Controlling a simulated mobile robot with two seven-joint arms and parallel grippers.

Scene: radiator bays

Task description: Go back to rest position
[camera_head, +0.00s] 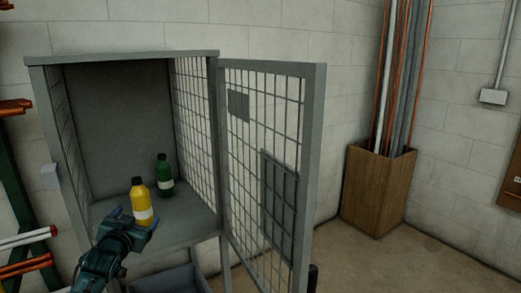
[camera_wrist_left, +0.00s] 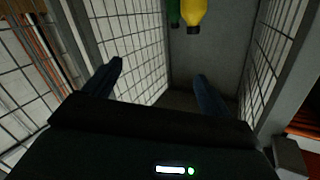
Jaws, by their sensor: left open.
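A yellow bottle (camera_head: 142,204) with a dark cap and pale label stands upright on the floor of the grey mesh cabinet (camera_head: 183,212), near its front. A green bottle (camera_head: 164,182) stands behind it, a little to the right. My left gripper (camera_head: 133,219) is at the cabinet's open front, just before the yellow bottle and overlapping its base in the head view. In the left wrist view its fingers (camera_wrist_left: 159,72) are spread with nothing between them. There the yellow bottle (camera_wrist_left: 194,13) and green bottle (camera_wrist_left: 174,12) show upside down at the top edge, apart from the fingers. My right gripper is out of view.
The mesh cabinet door (camera_head: 309,165) stands swung open on the right of the cabinet. A wooden bin (camera_head: 374,190) holding long pipes stands in the corner. Racks with red and copper pipes (camera_head: 25,265) are at the left edge. Floor between door and bin is clear.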

